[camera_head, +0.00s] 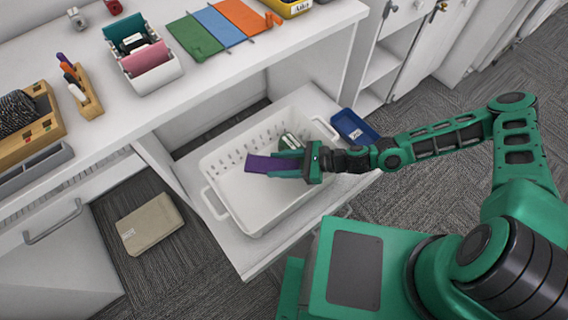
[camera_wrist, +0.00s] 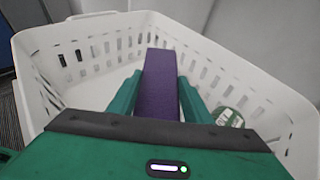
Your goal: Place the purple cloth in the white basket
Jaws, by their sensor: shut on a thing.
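The purple cloth (camera_head: 262,164) is a flat, folded-looking strip held between the fingers of my gripper (camera_head: 288,164). In the wrist view the cloth (camera_wrist: 160,85) stands between the two green fingers (camera_wrist: 160,95) and reaches past their tips. The white basket (camera_head: 222,208) has slotted walls and stands on a white shelf or drawer. Its wall also shows in the wrist view (camera_wrist: 90,50). My gripper and the cloth are over the basket's interior. I cannot tell whether the cloth touches the basket floor.
A round green-and-white item (camera_head: 291,141) lies inside the basket at its far right. A blue tray (camera_head: 353,127) is right of the basket. The white countertop (camera_head: 110,102) behind holds coloured folders and a rack. A beige box (camera_head: 149,224) is on the carpet at left.

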